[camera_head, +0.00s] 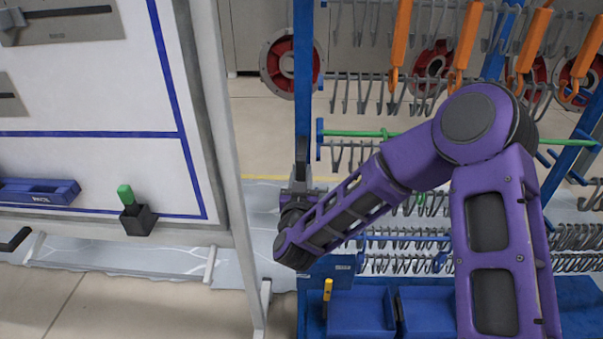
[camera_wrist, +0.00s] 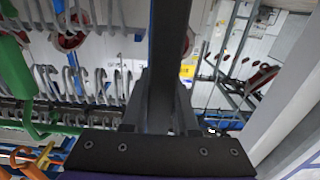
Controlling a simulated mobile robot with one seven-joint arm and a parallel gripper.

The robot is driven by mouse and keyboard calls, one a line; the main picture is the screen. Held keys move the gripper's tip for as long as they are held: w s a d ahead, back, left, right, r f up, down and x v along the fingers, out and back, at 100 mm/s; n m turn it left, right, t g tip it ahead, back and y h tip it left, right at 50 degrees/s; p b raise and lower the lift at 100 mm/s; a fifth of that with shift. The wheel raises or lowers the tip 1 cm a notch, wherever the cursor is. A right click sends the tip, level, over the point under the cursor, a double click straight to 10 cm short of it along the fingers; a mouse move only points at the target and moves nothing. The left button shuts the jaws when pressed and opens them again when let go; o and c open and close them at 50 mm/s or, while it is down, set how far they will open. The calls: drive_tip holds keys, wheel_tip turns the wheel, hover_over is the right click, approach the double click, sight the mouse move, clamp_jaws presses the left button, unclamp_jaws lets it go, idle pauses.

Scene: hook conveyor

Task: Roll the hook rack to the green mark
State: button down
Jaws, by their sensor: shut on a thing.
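The hook rack (camera_head: 304,60) is a blue frame with several rows of grey hooks. It stands upright at the centre and right in the head view. My gripper (camera_head: 301,165) is at the rack's left upright post. In the wrist view my gripper (camera_wrist: 158,112) has its fingers on either side of a dark upright post (camera_wrist: 168,45), shut on it. The rack's hooks (camera_wrist: 95,85) also show left of the post there. My purple arm hides part of the rack's middle. I cannot make out a green mark on the floor.
A white board (camera_head: 90,90) with blue lines stands close at the left, holding a blue tray (camera_head: 40,191) and a black cup (camera_head: 138,220). Orange hooks (camera_head: 468,35) hang at the upper right. Blue bins (camera_head: 360,312) sit low on the rack. Red round parts (camera_head: 278,62) show behind.

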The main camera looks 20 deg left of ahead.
drive_tip(key=shift+d, duration=0.1)
idle(0.6)
drive_tip(key=w+d+b, duration=0.3)
drive_tip(key=d, duration=1)
drive_tip(key=shift+w+d, duration=0.15)
drive_tip(key=shift+d, duration=0.2)
drive_tip(key=c, duration=0.7)
unclamp_jaws()
